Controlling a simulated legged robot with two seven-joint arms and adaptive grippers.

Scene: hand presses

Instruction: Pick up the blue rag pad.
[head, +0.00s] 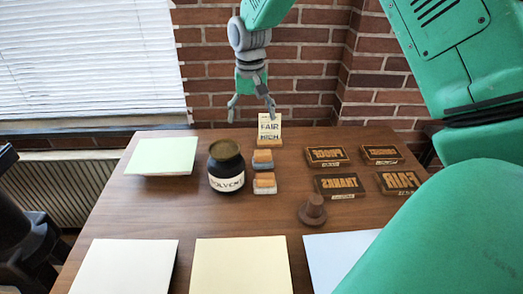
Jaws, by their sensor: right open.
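One is the farther pad (262,160), the other is the nearer pad (264,184). My right gripper (251,111) is open and empty, pointing down above the far part of the table. In the picture it is above the pads and apart from them. My left gripper is not in view.
The dark solvent jar (226,168) stands close left of the pads. A small sign card (269,129) stands behind them. Several lettered blocks (341,186) and a brown knobbed stamp (313,210) lie to the right. Paper stacks (243,266) line the front.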

